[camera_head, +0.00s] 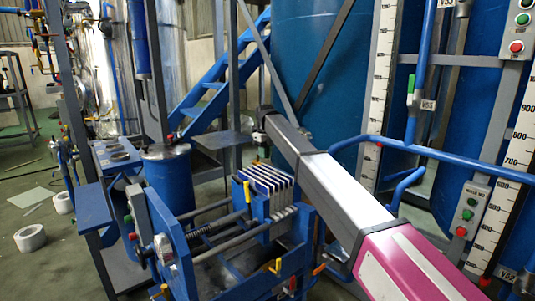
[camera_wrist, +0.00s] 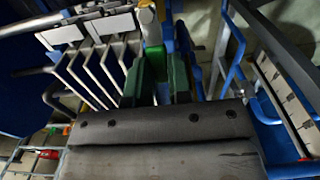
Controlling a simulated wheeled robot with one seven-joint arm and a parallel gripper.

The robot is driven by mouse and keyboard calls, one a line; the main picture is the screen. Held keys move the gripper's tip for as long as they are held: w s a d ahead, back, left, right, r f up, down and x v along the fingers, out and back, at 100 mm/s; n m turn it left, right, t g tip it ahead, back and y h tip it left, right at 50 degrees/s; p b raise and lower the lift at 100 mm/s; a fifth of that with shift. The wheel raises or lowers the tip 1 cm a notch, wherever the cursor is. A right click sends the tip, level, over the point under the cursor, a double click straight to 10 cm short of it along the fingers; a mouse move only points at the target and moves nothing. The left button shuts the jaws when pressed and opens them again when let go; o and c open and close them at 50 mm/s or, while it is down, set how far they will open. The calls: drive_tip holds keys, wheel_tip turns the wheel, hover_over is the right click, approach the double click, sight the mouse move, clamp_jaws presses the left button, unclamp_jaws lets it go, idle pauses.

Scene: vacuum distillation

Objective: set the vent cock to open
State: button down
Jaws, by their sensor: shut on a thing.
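In the wrist view my gripper (camera_wrist: 157,68) has its two dark green fingers close together, shut on a brighter green piece (camera_wrist: 154,58) between them. This piece looks like a handle, and I take it for the vent cock's handle. The fingers hide much of it, so I cannot tell its turn position. A pale round post end (camera_wrist: 147,20) stands just beyond it. In the head view my arm reaches in from the lower right, and its fingers and the held piece cannot be made out.
A stack of pale plates (camera_wrist: 95,60) stands close left of my fingers; the plate press (camera_head: 265,190) also shows in the head view. A blue pipe rail (camera_head: 440,155) runs beside my arm. A large blue tank (camera_head: 310,60) stands behind. Tape rolls (camera_head: 30,238) lie on the left floor.

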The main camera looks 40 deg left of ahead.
drive_tip(key=c, duration=1)
unclamp_jaws()
drive_tip(key=shift+c, duration=0.2)
drive_tip(key=shift+r, duration=0.15)
wheel_tip(320, 180, up, 11)
drive_tip(key=shift+f, duration=0.2)
